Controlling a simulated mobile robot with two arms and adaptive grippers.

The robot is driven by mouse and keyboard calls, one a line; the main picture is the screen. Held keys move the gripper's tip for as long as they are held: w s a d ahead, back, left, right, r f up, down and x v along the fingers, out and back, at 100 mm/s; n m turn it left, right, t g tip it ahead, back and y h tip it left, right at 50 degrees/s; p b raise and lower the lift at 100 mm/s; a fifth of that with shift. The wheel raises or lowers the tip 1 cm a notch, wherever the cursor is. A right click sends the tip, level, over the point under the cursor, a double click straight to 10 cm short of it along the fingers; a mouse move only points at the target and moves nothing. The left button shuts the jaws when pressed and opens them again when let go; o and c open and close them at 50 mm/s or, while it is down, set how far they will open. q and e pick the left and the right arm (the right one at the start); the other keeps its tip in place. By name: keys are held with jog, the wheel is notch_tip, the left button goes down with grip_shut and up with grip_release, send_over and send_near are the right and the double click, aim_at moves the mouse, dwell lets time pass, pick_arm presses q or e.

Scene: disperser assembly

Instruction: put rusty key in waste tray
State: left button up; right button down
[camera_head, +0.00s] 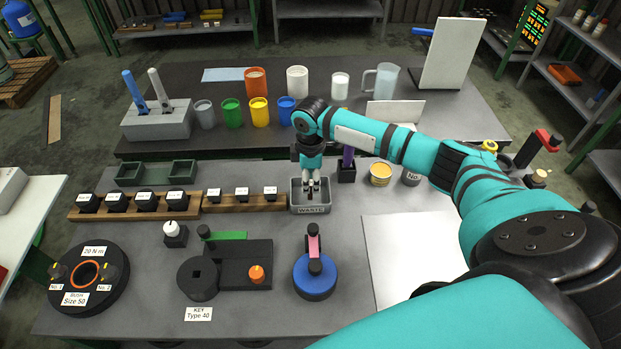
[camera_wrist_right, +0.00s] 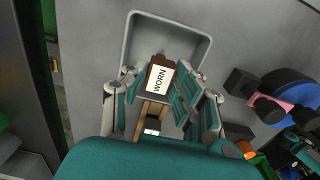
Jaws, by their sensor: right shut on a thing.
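The rusty key (camera_wrist_right: 153,80) is a brown block with a white label reading "WORN", seen in the right wrist view. My right gripper (camera_head: 312,188) points down and is shut on it, with a finger on each side. The grey waste tray (camera_head: 311,210), labelled "WASTE", lies under the gripper at the middle of the bench. Its rim also shows in the right wrist view (camera_wrist_right: 169,18), with the key overlapping the tray's opening. I cannot tell whether the key touches the tray floor. My left gripper is out of view.
A wooden rack (camera_head: 245,202) with labelled black blocks stands left of the tray. A purple-handled item in a black holder (camera_head: 347,172) and a yellow can (camera_head: 380,174) stand at its right. A blue round fixture (camera_head: 315,280) is in front.

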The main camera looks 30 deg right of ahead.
jog(key=c, duration=1.5)
grip_release()
jog(key=shift+f, duration=0.15)
jog(key=o, duration=0.5)
jog(key=shift+c, duration=0.2)
notch_tip(320, 180, up, 12)
jog(key=b, duration=0.1)
jog(key=shift+r+b, duration=0.2)
jog(key=shift+b, duration=0.2)
